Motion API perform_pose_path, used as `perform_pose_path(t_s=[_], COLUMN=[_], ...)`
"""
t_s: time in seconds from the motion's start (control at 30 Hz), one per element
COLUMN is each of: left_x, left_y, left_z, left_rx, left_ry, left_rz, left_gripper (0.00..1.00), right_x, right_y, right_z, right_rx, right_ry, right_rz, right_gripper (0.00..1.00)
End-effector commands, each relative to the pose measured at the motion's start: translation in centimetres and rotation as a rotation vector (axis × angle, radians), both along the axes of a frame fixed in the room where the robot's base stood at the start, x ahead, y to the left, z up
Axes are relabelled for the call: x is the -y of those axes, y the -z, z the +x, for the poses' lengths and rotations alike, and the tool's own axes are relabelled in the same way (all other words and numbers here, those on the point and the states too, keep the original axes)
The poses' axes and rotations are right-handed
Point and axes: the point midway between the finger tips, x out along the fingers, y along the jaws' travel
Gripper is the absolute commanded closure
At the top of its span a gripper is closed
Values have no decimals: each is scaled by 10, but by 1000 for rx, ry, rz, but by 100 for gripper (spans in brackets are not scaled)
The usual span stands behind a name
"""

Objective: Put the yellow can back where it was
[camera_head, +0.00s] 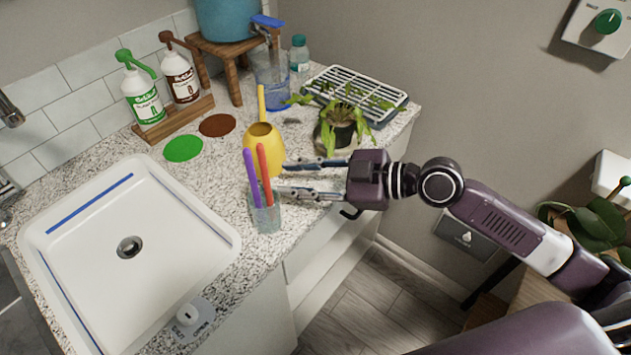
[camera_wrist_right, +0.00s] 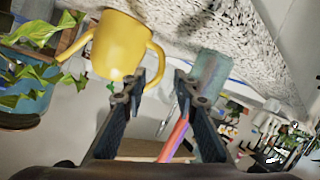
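The yellow can (camera_head: 263,146) stands upright on the granite counter, behind the glass with a purple and a red stick. It also shows in the right wrist view (camera_wrist_right: 117,47), with its handle near one fingertip. My right gripper (camera_head: 288,177) is open, reaching in from the right, with its fingers just in front of and beside the can. In the wrist view the gap between the fingertips (camera_wrist_right: 161,80) looks empty. I cannot tell whether a finger touches the can. My left gripper is not in view.
The glass of sticks (camera_head: 266,216) stands close to my right fingers. A potted plant (camera_head: 343,133) is behind the gripper. A green disc (camera_head: 183,148) and a brown disc (camera_head: 217,125) lie bare on the counter. A white sink (camera_head: 75,225) is at left.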

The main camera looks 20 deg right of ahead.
Motion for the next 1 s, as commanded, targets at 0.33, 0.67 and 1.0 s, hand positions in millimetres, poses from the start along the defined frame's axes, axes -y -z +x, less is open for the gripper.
perform_pose_path(t_s=[0.33, 0.67, 1.0], left_x=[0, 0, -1], left_y=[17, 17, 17], left_z=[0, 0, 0], left_rx=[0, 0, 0], left_ry=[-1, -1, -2], left_rz=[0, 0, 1], left_gripper=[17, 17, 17], right_x=[34, 37, 37], right_y=[-11, -15, -15], right_z=[-22, -25, -24], right_rx=[-1, 0, 0], right_ry=[0, -2, -2], right_rz=[-2, -1, -1], right_gripper=[73, 73, 73])
